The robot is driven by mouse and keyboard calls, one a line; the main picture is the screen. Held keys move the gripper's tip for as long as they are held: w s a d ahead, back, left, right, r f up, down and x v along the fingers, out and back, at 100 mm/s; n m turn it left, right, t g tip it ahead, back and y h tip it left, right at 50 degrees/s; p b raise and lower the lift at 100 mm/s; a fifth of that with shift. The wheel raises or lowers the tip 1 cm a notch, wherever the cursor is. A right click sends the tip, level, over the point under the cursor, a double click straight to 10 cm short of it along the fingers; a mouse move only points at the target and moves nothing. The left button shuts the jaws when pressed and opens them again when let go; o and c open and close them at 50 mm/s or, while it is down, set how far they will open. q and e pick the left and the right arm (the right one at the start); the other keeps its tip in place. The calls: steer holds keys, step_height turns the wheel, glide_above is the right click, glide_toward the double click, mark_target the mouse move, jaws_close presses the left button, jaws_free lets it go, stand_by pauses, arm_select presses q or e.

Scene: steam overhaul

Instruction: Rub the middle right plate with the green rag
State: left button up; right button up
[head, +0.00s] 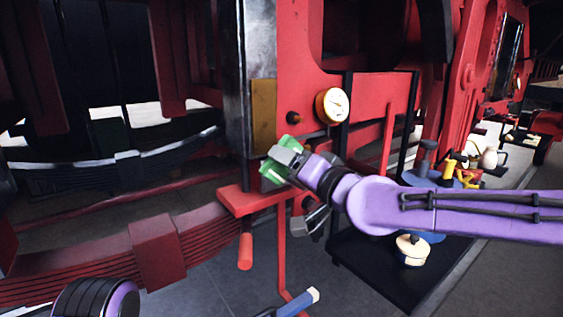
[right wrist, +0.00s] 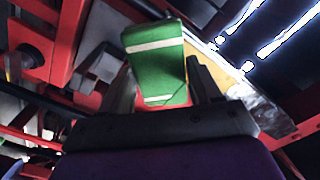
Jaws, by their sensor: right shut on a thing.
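The green rag (head: 272,174) is a folded green cloth with white stripes, clear in the right wrist view (right wrist: 158,62). My right gripper (head: 284,163) is shut on it, reaching in from the right. A brass-yellow plate (head: 263,118) sits on the red upright, just above the rag in the head view. A yellowish strip, apparently this plate (right wrist: 232,72), shows behind and right of the rag in the right wrist view. I cannot tell whether rag and plate touch. My left gripper is out of view; only part of my left arm shows at the bottom left.
A round gauge (head: 332,106) sits right of the plate, with a dark knob (head: 293,118) between. A red ledge (head: 245,199) juts out below the rag. A black tray (head: 365,270) with a white-lidded pot (head: 411,250) lies under my right arm.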

steer(key=shift+s+d, duration=0.25)
steer(key=shift+s, duration=0.2)
steer(key=v, duration=0.3)
steer(key=shift+s+d, duration=0.1)
stand_by(0.4)
